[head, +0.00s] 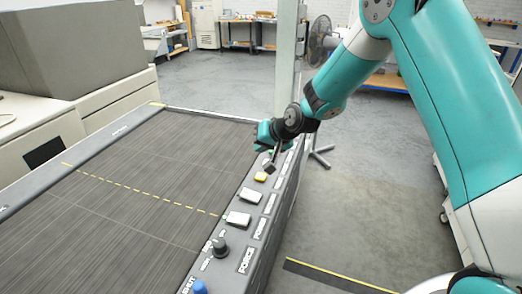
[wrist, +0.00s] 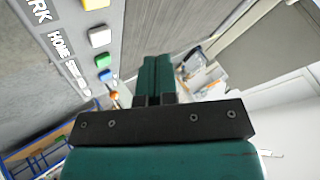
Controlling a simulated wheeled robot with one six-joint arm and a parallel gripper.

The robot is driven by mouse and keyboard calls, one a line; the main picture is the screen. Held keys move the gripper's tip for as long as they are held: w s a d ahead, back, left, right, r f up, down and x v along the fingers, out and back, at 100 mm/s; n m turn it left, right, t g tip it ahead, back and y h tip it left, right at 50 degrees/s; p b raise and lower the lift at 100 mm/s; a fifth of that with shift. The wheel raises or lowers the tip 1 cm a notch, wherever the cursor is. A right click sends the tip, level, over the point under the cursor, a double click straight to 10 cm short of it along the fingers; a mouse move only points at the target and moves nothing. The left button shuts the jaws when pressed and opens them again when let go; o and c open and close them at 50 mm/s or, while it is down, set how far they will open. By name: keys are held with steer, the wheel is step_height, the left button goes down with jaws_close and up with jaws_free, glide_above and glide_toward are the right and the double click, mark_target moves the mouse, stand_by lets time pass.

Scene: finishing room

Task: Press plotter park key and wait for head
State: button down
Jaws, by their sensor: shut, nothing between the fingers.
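The plotter (head: 150,160) has a dark flat bed and a grey control strip along its right edge. A yellow key (head: 261,177) sits on that strip; in the wrist view it shows at the top edge (wrist: 95,4), beside a partly cut-off label ending in "RK" (wrist: 40,10). My gripper (head: 270,167) is shut and empty, tilted down over the strip just behind the yellow key. Whether its tips touch the strip I cannot tell. In the wrist view the closed fingers (wrist: 157,75) point away from the yellow key. I cannot make out the plotter head.
Green (wrist: 101,60) and blue (wrist: 107,75) keys show in the wrist view. A fan (head: 320,40) stands behind; the floor at right is open.

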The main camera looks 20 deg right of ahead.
mark_target(263, 175)
steer(key=shift+w+d+r+m+t+p, duration=0.1)
steer(key=shift+w+d+m+t+p, duration=0.25)
steer(key=shift+w+d, duration=0.35)
steer(key=shift+w+a, duration=0.1)
steer(key=shift+a, duration=0.1)
steer(key=shift+f+b, duration=2.85)
steer(key=shift+f, duration=1.55)
steer(key=shift+f, duration=0.1)
steer(key=shift+f+b, duration=0.3)
steer(key=shift+b, duration=0.1)
steer(key=shift+f+b, duration=0.45)
steer(key=shift+f, duration=0.1)
steer(key=shift+r, duration=0.15)
steer(key=shift+r+p, duration=0.55)
steer(key=shift+r, duration=0.25)
